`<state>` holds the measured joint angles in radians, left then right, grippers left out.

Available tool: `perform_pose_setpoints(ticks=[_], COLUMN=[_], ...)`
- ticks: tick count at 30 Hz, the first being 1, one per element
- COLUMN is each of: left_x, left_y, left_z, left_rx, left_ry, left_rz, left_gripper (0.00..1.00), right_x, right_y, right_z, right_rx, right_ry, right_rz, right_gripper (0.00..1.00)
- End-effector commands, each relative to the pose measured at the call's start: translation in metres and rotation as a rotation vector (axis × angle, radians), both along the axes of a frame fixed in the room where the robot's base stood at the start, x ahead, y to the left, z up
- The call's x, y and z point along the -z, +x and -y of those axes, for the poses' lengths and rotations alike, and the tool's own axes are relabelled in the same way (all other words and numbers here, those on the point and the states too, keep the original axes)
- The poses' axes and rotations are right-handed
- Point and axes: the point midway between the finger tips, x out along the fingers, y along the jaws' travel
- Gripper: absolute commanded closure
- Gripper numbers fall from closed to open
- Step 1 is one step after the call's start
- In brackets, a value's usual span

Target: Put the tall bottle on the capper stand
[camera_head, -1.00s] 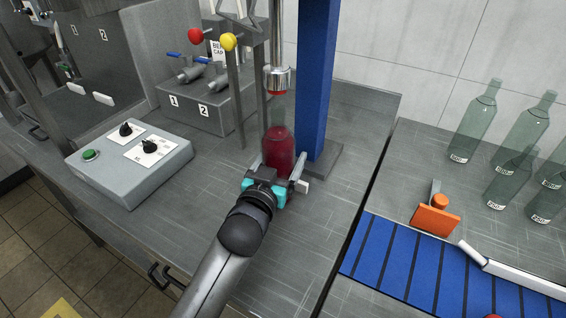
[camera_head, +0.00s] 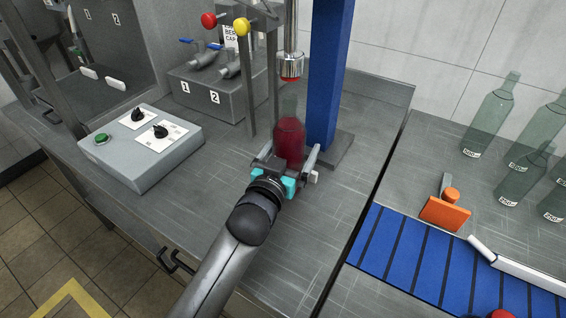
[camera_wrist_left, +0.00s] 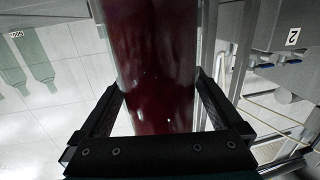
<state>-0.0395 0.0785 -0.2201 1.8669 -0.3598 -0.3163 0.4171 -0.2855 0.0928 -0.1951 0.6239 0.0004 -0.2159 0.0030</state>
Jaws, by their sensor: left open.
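The tall bottle (camera_head: 289,142), clear with dark red liquid, is upright in front of the blue column (camera_head: 327,80) of the capper stand. The steel capper head (camera_head: 291,66) hangs above its neck, with a small gap showing between them. My left gripper (camera_head: 287,163) is open, with one finger on each side of the bottle's lower part. The left wrist view shows the red bottle (camera_wrist_left: 158,65) between the two fingers (camera_wrist_left: 155,105). The bottle's base is hidden behind the gripper, so I cannot tell what it rests on. My right gripper is out of view.
A grey control box (camera_head: 150,150) with a green button and two knobs stands at left. A valve block (camera_head: 225,95) with labels 1 and 2 is behind. A blue conveyor (camera_head: 420,265), an orange block (camera_head: 444,214) and several empty green bottles (camera_head: 490,120) are at right.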

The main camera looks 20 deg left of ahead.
Motion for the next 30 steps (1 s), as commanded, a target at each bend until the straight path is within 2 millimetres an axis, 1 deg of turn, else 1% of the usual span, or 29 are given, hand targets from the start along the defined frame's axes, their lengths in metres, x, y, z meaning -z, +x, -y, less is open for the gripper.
perform_pose_setpoints(ticks=[6, 13, 18, 24, 30], left_x=[-0.001, -0.002, -0.004, -0.005, -0.005], left_y=[-0.030, -0.067, -0.091, -0.110, -0.116], left_z=[-0.003, -0.008, -0.010, -0.012, -0.013], left_rx=[0.000, -0.001, -0.001, -0.001, -0.001], left_ry=[0.000, -0.001, 0.000, 0.000, 0.001], left_rz=[-0.004, -0.004, -0.004, -0.002, -0.001], left_gripper=[0.00, 0.00, 0.00, 0.00, 0.00], right_x=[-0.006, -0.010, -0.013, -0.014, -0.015], right_y=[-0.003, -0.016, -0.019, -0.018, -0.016], right_z=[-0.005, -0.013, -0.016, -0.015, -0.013], right_rx=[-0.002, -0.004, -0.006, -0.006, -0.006], right_ry=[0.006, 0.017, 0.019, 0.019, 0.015], right_rz=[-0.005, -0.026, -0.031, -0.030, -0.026], right_gripper=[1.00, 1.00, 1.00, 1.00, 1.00])
